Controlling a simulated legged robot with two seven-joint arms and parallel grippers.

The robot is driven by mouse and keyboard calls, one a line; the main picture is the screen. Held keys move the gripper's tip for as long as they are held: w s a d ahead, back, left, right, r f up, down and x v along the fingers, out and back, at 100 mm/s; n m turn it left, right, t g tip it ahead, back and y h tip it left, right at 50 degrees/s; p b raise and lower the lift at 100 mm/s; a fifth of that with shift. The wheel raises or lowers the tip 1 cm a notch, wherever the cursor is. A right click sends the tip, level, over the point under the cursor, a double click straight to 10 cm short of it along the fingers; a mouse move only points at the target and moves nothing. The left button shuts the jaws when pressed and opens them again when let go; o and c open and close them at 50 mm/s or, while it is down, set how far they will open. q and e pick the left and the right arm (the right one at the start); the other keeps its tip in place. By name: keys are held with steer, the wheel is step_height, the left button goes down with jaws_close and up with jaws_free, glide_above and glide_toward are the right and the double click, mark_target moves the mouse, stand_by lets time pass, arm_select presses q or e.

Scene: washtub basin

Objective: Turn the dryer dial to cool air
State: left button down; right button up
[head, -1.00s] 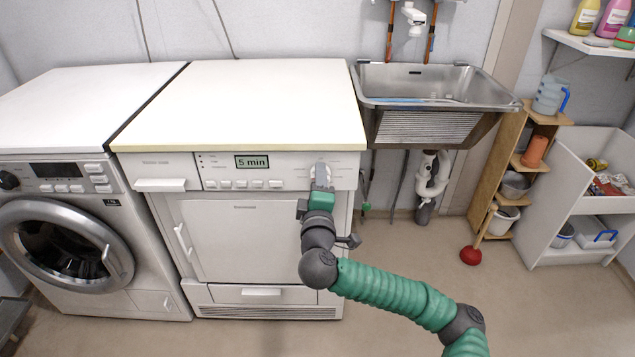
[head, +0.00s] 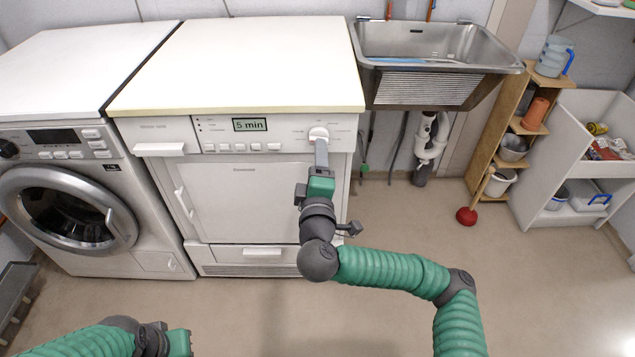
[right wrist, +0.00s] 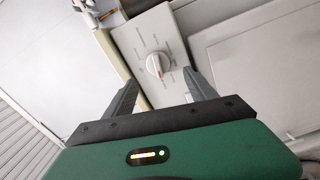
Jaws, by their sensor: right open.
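The dryer (head: 245,190) stands in the middle with a white top. Its round white dial (head: 318,133) is at the right end of the control panel and also shows in the right wrist view (right wrist: 158,63), with a red mark on its lower right side. The display (head: 249,125) reads "5 min". My right gripper (head: 321,150) is just in front of and below the dial. In the right wrist view its open fingers (right wrist: 160,90) point toward the dial with nothing between them; the dial sits beyond them, apart. My left arm shows at the bottom left; its gripper (head: 178,343) is partly cut off.
A washing machine (head: 80,215) stands left of the dryer. A metal sink (head: 435,60) is to the right, with a wooden shelf (head: 495,130) and a white cabinet (head: 570,160) beyond. A red plunger (head: 467,215) stands on the floor. The floor in front is clear.

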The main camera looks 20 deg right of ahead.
steer(key=v, duration=1)
steer(key=shift+s+b, duration=0.25)
steer(key=shift+b, duration=0.1)
